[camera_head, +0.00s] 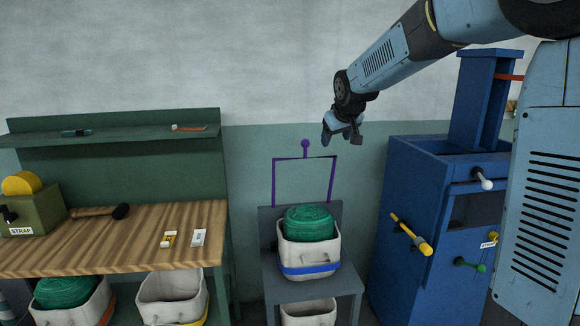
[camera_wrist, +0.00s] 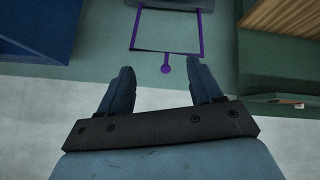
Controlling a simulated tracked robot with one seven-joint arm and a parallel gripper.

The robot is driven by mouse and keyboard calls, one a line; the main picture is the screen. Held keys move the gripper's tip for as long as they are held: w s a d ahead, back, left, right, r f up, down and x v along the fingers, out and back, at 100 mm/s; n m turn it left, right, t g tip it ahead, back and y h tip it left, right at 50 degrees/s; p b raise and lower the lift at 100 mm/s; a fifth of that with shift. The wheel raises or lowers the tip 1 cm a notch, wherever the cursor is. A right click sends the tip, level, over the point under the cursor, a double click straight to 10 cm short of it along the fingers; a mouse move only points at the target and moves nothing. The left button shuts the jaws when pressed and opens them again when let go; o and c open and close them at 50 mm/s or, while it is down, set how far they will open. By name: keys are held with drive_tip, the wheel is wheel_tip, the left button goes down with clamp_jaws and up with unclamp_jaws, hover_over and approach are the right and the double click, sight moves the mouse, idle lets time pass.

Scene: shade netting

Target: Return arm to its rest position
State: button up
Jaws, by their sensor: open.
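My arm reaches in from the upper right in the head view. My gripper (camera_head: 341,138) hangs at its end, in the air in front of the wall, above and to the right of a purple frame (camera_head: 333,180). In the wrist view my gripper (camera_wrist: 163,90) shows two dark fingers spread apart with nothing between them. The purple frame and its round knob (camera_wrist: 166,69) appear beyond the fingertips there, apart from them.
A blue machine (camera_head: 405,190) with a yellow handle (camera_head: 411,235) stands right. A grey stand (camera_head: 343,282) holds a white bin (camera_head: 322,258) with green netting (camera_head: 308,222). A wooden workbench (camera_head: 120,240) with a mallet (camera_head: 100,212) is left. The air around my gripper is clear.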

drive_tip(key=s+d+f+m+g, duration=0.1)
drive_tip(key=s+d, duration=0.2)
drive_tip(key=s, duration=1)
drive_tip(key=s+d+f+m+g, duration=0.1)
drive_tip(key=s+d+f+m, duration=0.1)
drive_tip(key=s, duration=1.1)
drive_tip(key=s+d+f+m+g, duration=0.1)
drive_tip(key=s+d, duration=0.4)
drive_tip(key=s, duration=0.8)
drive_tip(key=shift+s+f+m+h, duration=0.25)
drive_tip(key=shift+f+m+h, duration=0.05)
drive_tip(key=shift+f+h, duration=0.1)
